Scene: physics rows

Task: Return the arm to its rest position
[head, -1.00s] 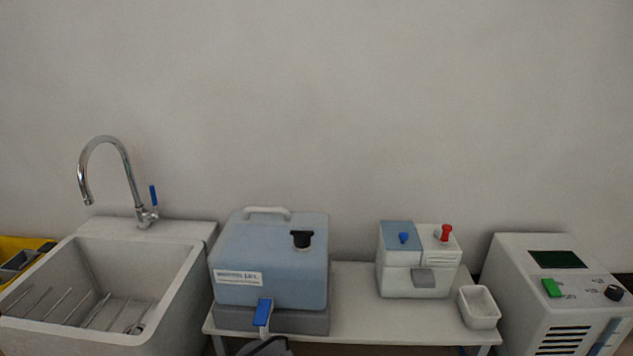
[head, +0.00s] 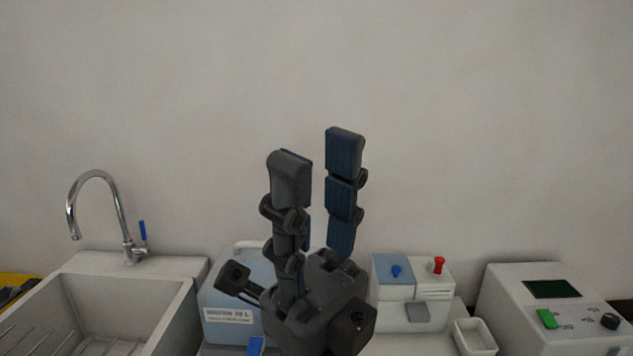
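My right gripper (head: 318,178) is raised in the middle of the head view, its dark fingers pointing up. The fingers stand apart with bare wall showing between them, and nothing is held. It hides much of the blue water container (head: 231,290) behind it. My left gripper is not in the picture.
A sink (head: 135,272) with a tall chrome tap (head: 96,176) stands at the left. On the low table are a small blue and white box (head: 407,305) with a red knob and a white cup (head: 474,337). A white machine (head: 535,295) stands at the right. The wall area above is clear.

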